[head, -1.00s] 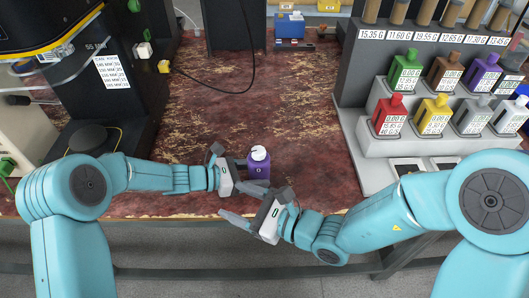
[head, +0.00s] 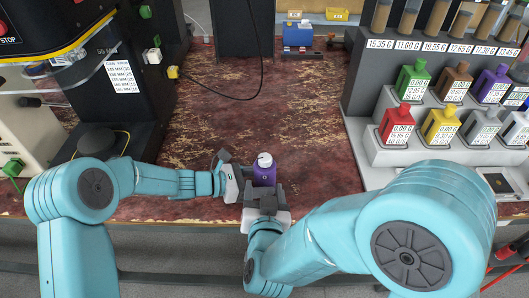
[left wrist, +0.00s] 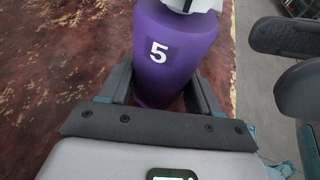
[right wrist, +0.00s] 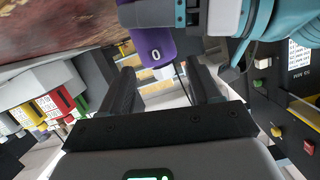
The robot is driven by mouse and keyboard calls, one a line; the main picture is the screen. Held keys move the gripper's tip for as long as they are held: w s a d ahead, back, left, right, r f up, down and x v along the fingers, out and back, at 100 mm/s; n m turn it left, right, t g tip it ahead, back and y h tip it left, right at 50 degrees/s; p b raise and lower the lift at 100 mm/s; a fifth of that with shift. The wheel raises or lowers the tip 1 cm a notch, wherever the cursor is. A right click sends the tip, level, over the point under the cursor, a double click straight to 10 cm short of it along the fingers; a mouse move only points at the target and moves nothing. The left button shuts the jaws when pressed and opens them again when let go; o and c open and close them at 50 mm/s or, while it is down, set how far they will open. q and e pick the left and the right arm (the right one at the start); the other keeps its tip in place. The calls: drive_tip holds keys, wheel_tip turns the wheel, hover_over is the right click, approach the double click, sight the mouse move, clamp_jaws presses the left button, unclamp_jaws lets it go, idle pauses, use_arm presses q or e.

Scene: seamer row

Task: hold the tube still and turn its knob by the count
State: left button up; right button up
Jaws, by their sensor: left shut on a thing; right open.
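The purple tube (head: 264,176) stands at the front of the worktop, with a white knob (head: 264,160) on top. My left gripper (head: 246,178) is shut on the tube from the left. In the left wrist view the tube (left wrist: 172,60) sits between the fingers, with a "5" label on its side and the knob cut off by the top edge. My right gripper (head: 263,196) is open and empty just in front of the tube. In the right wrist view the tube (right wrist: 148,42) shows a "0" label beyond the open fingers, apart from them.
A tiered grey rack (head: 385,155) with several coloured bottles stands on the right. A dark machine (head: 120,120) stands on the left. A blue box (head: 297,36) is at the back, and a black cable hangs nearby. The middle of the worktop (head: 210,120) is clear.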

sight(264, 153)
drive_tip(key=w+t, duration=0.1)
drive_tip(key=w, duration=0.2)
drive_tip(key=w+r+n+t, duration=0.1)
drive_tip(key=w, duration=0.3)
drive_tip(key=w+r+n+t, duration=0.1)
drive_tip(key=w, duration=0.2)
drive_tip(key=shift+w+d, duration=0.1)
drive_tip(key=shift+w, duration=0.05)
drive_tip(key=c, duration=1)
